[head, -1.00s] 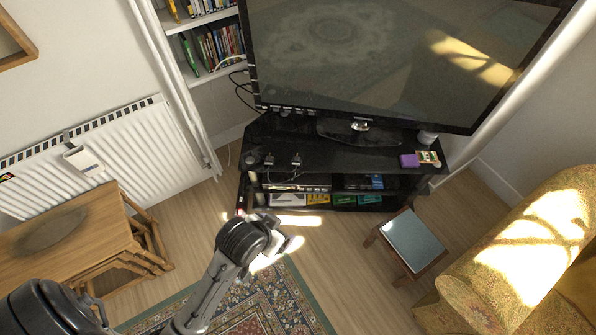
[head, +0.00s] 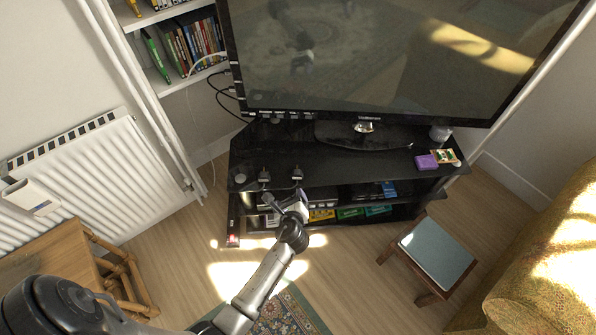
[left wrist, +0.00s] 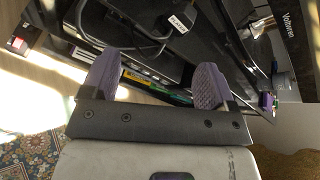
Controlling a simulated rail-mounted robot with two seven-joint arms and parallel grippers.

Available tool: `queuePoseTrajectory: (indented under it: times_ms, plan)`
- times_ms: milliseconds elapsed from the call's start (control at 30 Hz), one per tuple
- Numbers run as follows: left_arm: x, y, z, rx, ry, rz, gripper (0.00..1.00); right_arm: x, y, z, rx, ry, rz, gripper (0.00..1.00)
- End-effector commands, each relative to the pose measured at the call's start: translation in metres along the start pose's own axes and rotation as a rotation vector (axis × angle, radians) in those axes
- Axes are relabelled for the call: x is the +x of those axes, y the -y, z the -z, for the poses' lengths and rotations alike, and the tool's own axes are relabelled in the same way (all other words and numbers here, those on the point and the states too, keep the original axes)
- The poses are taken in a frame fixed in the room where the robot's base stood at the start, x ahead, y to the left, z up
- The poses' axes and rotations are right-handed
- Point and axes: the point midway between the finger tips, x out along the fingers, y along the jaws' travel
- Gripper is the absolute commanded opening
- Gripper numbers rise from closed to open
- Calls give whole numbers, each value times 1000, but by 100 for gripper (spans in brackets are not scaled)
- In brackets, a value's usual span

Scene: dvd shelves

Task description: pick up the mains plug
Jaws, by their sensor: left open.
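On the front of the black TV stand's top (head: 330,170), small dark plug-like pieces with cables lie in a row. One (head: 297,173) is just beyond my left gripper (head: 299,204), and another (head: 264,176) is to its left. I cannot tell for sure which is the mains plug. In the left wrist view, a dark cabled piece (left wrist: 148,24) lies ahead of the fingers beside a white "PLAYER" label (left wrist: 179,23). My left gripper shows there with two purple pads spread apart (left wrist: 157,84) and nothing between them. It is at the stand's front edge. My right gripper is not in view.
A large TV (head: 390,60) stands behind on the stand. A purple box (head: 426,162) is at its right end. Shelves below hold boxes and cases (head: 350,212). A small stool (head: 437,252) is at right, a radiator (head: 115,180) at left.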

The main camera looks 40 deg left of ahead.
Motion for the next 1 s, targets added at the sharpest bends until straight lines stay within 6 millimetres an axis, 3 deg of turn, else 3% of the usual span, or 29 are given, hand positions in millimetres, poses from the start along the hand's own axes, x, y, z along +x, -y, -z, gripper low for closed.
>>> queuePoseTrajectory:
  times_ms: [100,333,467,800,1000]
  plan:
    - [0,10,-4,231,26,62,80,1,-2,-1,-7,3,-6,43]
    - [-1,17,-4,481,43,97,80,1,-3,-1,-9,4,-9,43]
    - [6,17,-3,532,47,95,80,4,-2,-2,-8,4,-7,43]
    - [62,22,-3,538,47,93,80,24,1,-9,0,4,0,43]
    - [81,25,-4,537,46,93,80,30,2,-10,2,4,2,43]
